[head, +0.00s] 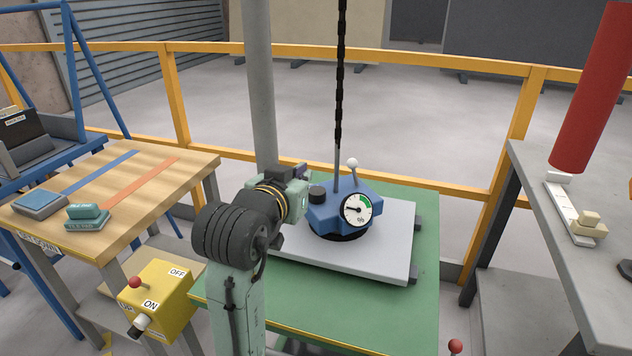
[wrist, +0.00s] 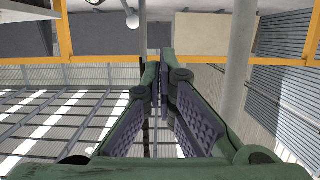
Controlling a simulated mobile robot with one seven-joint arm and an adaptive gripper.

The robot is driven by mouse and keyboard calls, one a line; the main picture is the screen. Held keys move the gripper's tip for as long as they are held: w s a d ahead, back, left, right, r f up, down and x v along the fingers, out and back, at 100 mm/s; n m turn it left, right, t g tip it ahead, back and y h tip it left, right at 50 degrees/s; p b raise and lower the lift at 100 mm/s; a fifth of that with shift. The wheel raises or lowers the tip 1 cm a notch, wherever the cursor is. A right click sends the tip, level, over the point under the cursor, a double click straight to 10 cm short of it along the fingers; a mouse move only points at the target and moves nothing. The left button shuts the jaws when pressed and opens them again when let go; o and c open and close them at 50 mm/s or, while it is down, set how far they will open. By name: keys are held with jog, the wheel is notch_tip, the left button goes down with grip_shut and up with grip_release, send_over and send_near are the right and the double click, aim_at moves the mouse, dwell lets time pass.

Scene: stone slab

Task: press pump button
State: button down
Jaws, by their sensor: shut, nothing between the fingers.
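The blue pump unit (head: 335,214) stands on a grey stone slab (head: 390,235) in the head view. It has a round white gauge (head: 357,210) with a green sector, a lever with a white ball (head: 352,163), and a black round button (head: 317,194) on its left top. My gripper (wrist: 164,76) is shut and empty; in the wrist view its two padded fingers come together at the centre. In the head view my gripper is just left of the black button, mostly behind my wrist. I cannot tell whether it touches the button. The wrist view does not clearly show the button.
The slab lies on a green table (head: 428,225). A black chain (head: 340,90) hangs above the pump, and a grey post (head: 260,90) stands behind my gripper. A yellow ON/OFF box (head: 158,295), a wooden table (head: 130,185) and a right-hand grey table (head: 540,165) flank it.

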jog(key=p, duration=0.2)
send_over(315, 205)
jog(key=f, duration=0.2)
notch_tip(315, 205, down, 2)
jog(key=shift+f, duration=1)
